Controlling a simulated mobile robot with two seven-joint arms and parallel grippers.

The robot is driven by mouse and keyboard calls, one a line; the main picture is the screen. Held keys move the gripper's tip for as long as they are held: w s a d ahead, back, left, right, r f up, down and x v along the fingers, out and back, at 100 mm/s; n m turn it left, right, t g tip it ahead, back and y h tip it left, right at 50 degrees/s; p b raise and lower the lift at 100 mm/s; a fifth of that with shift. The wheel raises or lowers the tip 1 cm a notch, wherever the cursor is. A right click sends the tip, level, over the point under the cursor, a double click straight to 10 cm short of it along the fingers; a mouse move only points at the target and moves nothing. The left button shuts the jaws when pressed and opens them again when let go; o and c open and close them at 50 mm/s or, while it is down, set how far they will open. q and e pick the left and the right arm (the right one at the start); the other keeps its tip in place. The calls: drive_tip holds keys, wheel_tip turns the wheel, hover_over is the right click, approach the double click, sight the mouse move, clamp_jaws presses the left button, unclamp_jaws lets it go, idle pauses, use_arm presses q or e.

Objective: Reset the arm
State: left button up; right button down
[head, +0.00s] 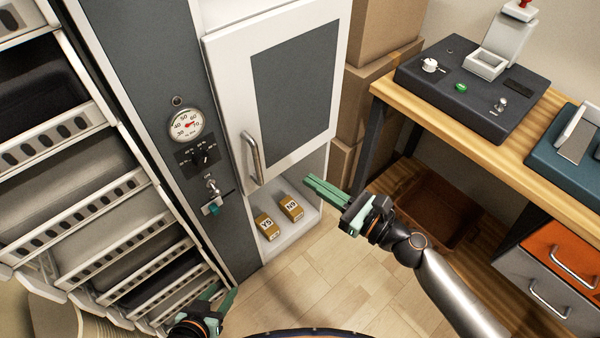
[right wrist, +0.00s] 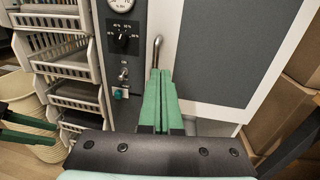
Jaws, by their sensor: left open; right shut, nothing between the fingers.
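My right gripper (head: 310,182) reaches in from the right in the head view, with its green fingers together and nothing between them. Its tips are in front of the cabinet's lower edge, near the white door (head: 290,90). In the right wrist view the shut fingers (right wrist: 160,74) point toward the metal door handle (right wrist: 157,50); I cannot tell the gap. My left gripper (head: 222,296) is low in the head view, open and empty, beside the rack. Green fingers also show at the left edge of the right wrist view.
Two labelled boxes, Y5 (head: 266,227) and N9 (head: 291,207), stand on the cabinet's low shelf. A gauge (head: 186,124) and switches sit on the grey panel. Racks of baskets (head: 110,240) fill the left. A wooden workbench (head: 480,140) with devices stands right. Some floor (head: 330,270) is clear.

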drive_tip(key=shift+s+d, duration=0.3)
drive_tip(key=s+d+f+n+g+h+p, duration=0.1)
drive_tip(key=s+d+f+n+h+p, duration=0.3)
drive_tip(key=n, duration=1)
drive_tip(key=s+d+f+n+g+h+p, duration=0.2)
drive_tip(key=s+d+f+n+h+p, duration=0.2)
drive_tip(key=s+n, duration=0.6)
wheel_tip(320, 180, down, 4)
drive_tip(key=d+n+h, duration=0.1)
drive_tip(key=n+h, duration=0.1)
drive_tip(key=n, duration=0.3)
drive_tip(key=shift+s+d, duration=0.2)
drive_tip(key=shift+s, duration=0.1)
drive_tip(key=shift+s+d+r, duration=0.1)
